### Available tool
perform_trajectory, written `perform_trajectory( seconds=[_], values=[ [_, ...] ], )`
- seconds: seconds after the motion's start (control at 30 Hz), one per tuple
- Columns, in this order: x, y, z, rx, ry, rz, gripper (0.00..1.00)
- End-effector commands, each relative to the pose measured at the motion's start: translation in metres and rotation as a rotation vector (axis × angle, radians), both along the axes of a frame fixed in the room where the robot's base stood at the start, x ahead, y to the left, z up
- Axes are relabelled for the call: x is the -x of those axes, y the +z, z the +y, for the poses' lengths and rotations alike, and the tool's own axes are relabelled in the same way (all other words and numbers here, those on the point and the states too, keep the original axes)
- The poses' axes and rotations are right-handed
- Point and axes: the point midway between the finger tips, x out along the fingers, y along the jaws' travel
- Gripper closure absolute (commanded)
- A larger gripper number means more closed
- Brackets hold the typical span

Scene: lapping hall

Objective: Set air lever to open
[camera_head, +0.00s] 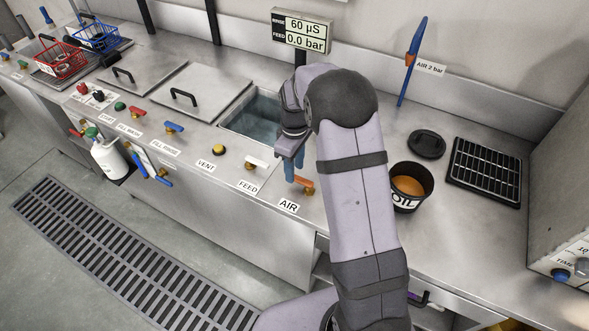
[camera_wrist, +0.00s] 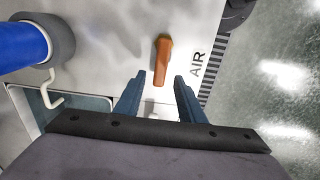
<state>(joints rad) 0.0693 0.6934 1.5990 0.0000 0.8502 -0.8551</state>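The air lever is a small orange handle (camera_head: 304,183) on the steel bench front, just above the AIR label (camera_head: 288,206). In the wrist view the orange lever (camera_wrist: 162,58) lies lengthwise up the picture, with the AIR label (camera_wrist: 197,64) to its right. My gripper (camera_head: 293,172) has blue fingers and hangs at the left of the lever in the head view. In the wrist view my gripper (camera_wrist: 160,80) is open, its fingertips apart on either side of the lever's lower end, with nothing held. I cannot tell whether a finger touches it.
A white FEED lever (camera_head: 256,163) and a yellow VENT knob (camera_head: 219,150) stand to the left. The open water tank (camera_head: 240,124) lies behind them. An oil pot (camera_head: 402,202) stands right of my arm, near a black rack (camera_head: 485,168). A blue cylinder (camera_wrist: 18,45) fills the wrist view's upper left.

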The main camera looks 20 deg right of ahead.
Motion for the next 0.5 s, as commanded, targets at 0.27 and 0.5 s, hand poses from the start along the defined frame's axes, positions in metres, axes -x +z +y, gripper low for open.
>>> perform_trajectory(
  seconds=[0.27, 0.5],
  values=[
    [0.0, -0.019, 0.0, 0.0, 0.0, 0.0, 0.64],
    [0.0, -0.021, 0.0, 0.0, 0.0, -0.001, 0.64]
  ],
)
